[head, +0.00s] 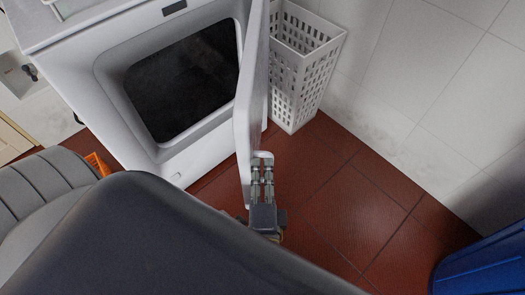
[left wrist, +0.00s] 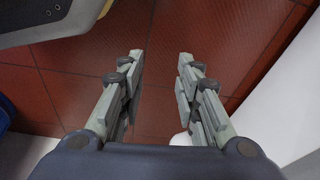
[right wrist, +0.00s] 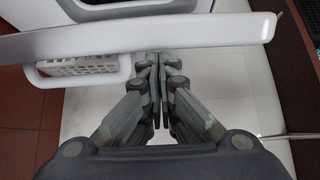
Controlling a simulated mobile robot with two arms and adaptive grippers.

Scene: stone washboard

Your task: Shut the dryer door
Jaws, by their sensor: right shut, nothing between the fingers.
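The white dryer (head: 105,70) stands at the upper left of the head view, its dark drum opening (head: 185,80) exposed. Its door (head: 246,120) stands wide open, seen almost edge-on. The door also crosses the top of the right wrist view (right wrist: 150,40). My right gripper (head: 262,165) is shut and empty, close to the door's near end, on the side away from the drum; I cannot tell whether it touches. Its fingertips also show in the right wrist view (right wrist: 158,62). My left gripper (left wrist: 161,60) is open and empty above the floor, outside the head view.
A white perforated basket (head: 300,60) stands behind the door, by the tiled wall (head: 420,80). A blue bin (head: 485,265) is at the lower right. Red floor tiles (head: 350,205) are clear between them. An orange thing (head: 98,163) lies near the dryer's left.

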